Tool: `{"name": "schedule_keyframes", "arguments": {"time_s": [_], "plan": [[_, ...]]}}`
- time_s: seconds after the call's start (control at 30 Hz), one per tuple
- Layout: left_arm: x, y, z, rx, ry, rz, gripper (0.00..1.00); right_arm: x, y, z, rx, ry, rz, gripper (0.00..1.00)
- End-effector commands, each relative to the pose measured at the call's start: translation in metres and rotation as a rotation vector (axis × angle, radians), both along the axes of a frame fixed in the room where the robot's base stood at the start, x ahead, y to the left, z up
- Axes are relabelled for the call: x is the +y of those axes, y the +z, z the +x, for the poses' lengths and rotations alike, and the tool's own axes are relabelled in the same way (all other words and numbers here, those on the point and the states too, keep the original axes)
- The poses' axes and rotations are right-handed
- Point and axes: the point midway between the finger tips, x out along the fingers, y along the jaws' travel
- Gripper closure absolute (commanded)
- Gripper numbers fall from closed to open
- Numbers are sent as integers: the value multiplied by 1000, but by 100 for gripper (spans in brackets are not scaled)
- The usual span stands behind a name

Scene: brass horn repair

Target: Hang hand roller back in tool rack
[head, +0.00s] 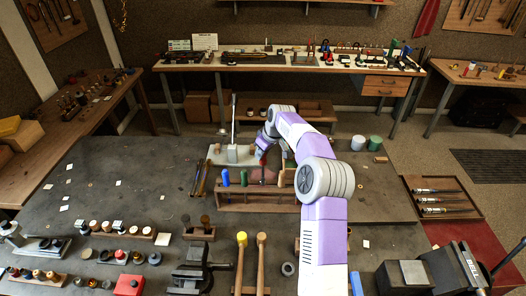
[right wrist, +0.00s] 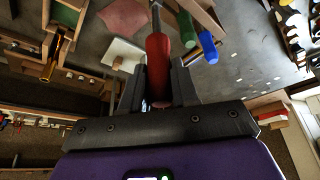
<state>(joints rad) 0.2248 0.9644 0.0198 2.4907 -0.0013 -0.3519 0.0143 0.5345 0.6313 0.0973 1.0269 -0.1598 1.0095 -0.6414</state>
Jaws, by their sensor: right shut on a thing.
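My right gripper (head: 267,146) is above the back side of the wooden tool rack (head: 257,208) on the dark bench. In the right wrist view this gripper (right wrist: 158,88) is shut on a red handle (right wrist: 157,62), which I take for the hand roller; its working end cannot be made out. The red handle (head: 263,160) shows below the gripper in the head view. The rack holds a blue handle (head: 225,177), a green handle (head: 244,177) and a tan handle (head: 282,178). The blue (right wrist: 208,47) and green (right wrist: 187,28) handles are beside the red one. My left gripper is out of view.
A pale block fixture with an upright metal rod (head: 234,118) stands behind the rack. Dark long-handled tools (head: 200,180) lie left of it. A vise (head: 193,268) and mallets (head: 241,255) are in front. The bench's left middle is mostly clear.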

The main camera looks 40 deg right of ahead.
Motion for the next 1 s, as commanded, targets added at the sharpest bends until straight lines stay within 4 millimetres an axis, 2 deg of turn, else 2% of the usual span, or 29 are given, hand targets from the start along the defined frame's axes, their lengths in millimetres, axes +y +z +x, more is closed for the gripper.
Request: {"name": "schedule_keyframes", "arguments": {"time_s": [0.73,1.0], "plan": [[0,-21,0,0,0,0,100,0,-31,0,-1,-1,0,100],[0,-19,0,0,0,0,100,0,-29,0,-2,0,-1,100]]}}
